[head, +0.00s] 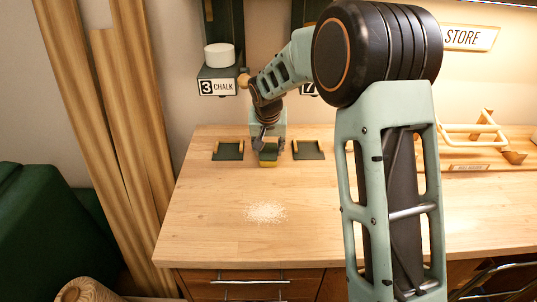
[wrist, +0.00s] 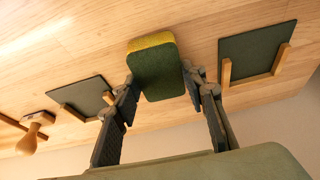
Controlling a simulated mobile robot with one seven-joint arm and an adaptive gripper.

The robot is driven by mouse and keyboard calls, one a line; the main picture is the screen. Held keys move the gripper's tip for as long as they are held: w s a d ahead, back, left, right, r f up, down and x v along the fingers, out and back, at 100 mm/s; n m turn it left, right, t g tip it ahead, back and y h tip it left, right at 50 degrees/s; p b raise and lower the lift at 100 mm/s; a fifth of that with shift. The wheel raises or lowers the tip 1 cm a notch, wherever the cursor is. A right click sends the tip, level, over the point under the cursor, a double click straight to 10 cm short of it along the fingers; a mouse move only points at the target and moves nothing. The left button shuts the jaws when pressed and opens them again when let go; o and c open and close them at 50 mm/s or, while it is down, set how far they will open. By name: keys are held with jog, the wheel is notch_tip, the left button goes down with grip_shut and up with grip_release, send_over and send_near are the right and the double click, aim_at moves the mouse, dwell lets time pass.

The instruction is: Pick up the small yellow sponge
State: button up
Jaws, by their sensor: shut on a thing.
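The small sponge (wrist: 153,72) has a yellow body and a dark green face. In the wrist view it sits between my two fingertips, its green face toward the camera and a yellow edge showing. My gripper (wrist: 162,84) is shut on it from both sides. In the head view my gripper (head: 268,144) points down at the back of the wooden table, and the sponge's yellow part (head: 268,164) shows below it. I cannot tell whether the sponge touches the tabletop.
Dark green plates with wooden rails stand close on the left (head: 228,152) and right (head: 308,151) of my gripper. White powder (head: 266,212) lies on the table (head: 205,225) in front. A wooden rack (head: 470,129) is at the right. A chalk shelf (head: 218,72) hangs above.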

aim_at(269, 147)
jog(key=shift+r, duration=0.5)
notch_tip(269, 147, up, 2)
jog(key=shift+r, duration=0.25)
jog(key=s+b, duration=0.1)
jog(key=s, duration=0.5)
jog(key=s+b, duration=0.1)
jog(key=s, duration=0.5)
jog(key=s+b, duration=0.1)
jog(key=s, duration=0.5)
jog(key=shift+a, duration=0.3)
jog(key=c, duration=0.3)
jog(key=shift+c, duration=0.2)
jog(key=shift+a+r, duration=0.1)
